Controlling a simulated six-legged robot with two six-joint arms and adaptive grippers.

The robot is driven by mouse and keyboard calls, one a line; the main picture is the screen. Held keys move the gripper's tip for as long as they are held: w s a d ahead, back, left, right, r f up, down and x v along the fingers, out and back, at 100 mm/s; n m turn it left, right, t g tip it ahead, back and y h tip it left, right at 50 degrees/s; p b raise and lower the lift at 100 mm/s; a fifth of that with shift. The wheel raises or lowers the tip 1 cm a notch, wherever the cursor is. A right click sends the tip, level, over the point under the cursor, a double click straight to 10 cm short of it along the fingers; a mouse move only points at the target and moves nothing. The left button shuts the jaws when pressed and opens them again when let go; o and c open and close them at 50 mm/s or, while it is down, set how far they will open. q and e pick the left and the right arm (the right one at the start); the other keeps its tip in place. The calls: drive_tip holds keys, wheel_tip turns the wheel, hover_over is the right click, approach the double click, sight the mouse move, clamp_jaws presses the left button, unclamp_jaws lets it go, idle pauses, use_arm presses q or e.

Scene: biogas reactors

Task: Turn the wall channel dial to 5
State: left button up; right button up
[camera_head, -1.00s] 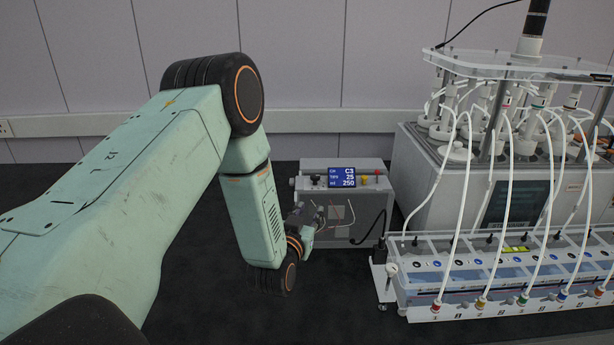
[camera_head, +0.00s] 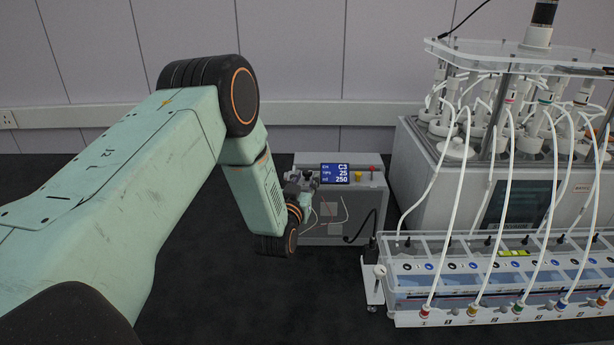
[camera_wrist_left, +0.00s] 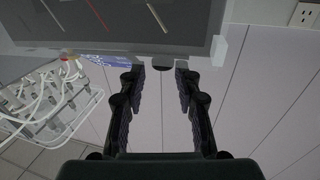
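The grey control box (camera_head: 345,210) stands on the dark bench. Its blue display (camera_head: 335,174) reads C3, 25 and 250. My left gripper (camera_head: 303,180) is at the upper left of the box, beside the display, and covers that part in the head view. In the left wrist view my left gripper (camera_wrist_left: 160,68) is open, with two dark fingers spread apart. A small dark knob (camera_wrist_left: 163,67) shows between the fingertips at the box's edge, with a visible gap on each side. I cannot read any marks on it. My right gripper is out of view.
A yellow knob (camera_head: 358,176) and a red one (camera_head: 371,168) sit right of the display. The reactor unit (camera_head: 430,185) and a clear tray with white tubes (camera_head: 420,318) stand to the right. The dark bench (camera_head: 250,300) in front of the box is clear.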

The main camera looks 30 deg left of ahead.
use_arm(q)
drive_tip(key=shift+w+a, duration=0.2)
drive_tip(key=shift+w, duration=0.2)
drive_tip(key=shift+w+a+r, duration=0.1)
drive_tip(key=shift+w+a, duration=0.05)
drive_tip(key=shift+a, duration=0.2)
drive_tip(key=shift+w+d, duration=0.15)
drive_tip(key=shift+w, duration=0.1)
drive_tip(key=shift+c, duration=1.2)
drive_tip(key=c, duration=0.4)
clamp_jaws()
